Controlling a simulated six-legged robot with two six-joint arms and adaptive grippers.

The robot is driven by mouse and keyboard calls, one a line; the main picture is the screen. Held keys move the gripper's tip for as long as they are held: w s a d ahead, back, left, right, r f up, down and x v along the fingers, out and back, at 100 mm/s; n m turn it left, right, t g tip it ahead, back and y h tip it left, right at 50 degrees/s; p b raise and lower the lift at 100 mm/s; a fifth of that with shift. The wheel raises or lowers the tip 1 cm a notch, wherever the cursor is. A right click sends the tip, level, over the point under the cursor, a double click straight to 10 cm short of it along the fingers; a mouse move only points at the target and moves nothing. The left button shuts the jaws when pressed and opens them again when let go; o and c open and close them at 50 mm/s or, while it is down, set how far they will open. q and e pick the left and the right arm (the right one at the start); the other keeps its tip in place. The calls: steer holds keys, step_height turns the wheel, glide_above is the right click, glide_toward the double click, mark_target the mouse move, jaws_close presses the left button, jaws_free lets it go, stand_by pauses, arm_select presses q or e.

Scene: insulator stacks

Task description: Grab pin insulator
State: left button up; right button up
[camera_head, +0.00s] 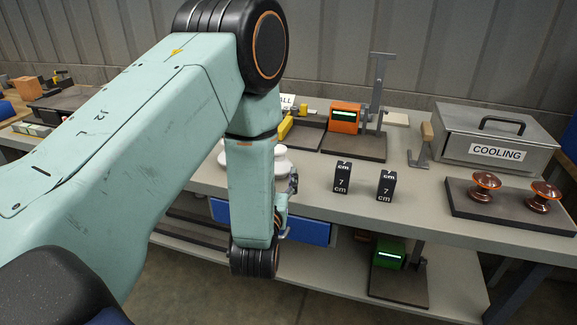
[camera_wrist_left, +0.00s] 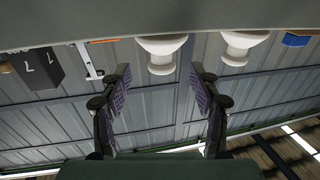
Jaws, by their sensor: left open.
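Two white insulators show in the left wrist view, which looks upside down: one insulator (camera_wrist_left: 162,46) lies in line with the gap between my fingers, the other insulator (camera_wrist_left: 243,42) is to its right. In the head view a white insulator (camera_head: 280,162) on the bench is largely hidden behind my left arm. My left gripper (camera_wrist_left: 160,82) is open and empty, with its fingers apart and short of the insulators. In the head view it is mostly hidden by the wrist. Two brown insulators, one (camera_head: 486,186) left and one (camera_head: 543,195) right, stand on a dark plate (camera_head: 470,207). My right gripper is not seen.
Two black "7 cm" blocks (camera_head: 342,178) (camera_head: 386,186) stand on the bench (camera_head: 420,200) right of my left arm. An orange device (camera_head: 345,117) with a grey stand and a "COOLING" box (camera_head: 495,135) are behind. A blue drawer (camera_head: 305,231) is below the bench top.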

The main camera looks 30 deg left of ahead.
mark_target(280, 154)
arm_select(q)
steer(key=x, duration=0.7)
steer(key=shift+s+a+r+b, duration=0.1)
steer(key=shift+a+r+b, duration=0.2)
steer(key=shift+a+r, duration=0.1)
steer(key=shift+w, duration=0.45)
steer(key=shift+d, duration=0.25)
steer(key=shift+s+a, duration=0.1)
steer(key=shift+a, duration=0.15)
steer(key=c, duration=0.4)
steer(key=shift+d, duration=0.15)
steer(key=c, duration=0.5)
steer(key=shift+r, duration=0.1)
jaws_close()
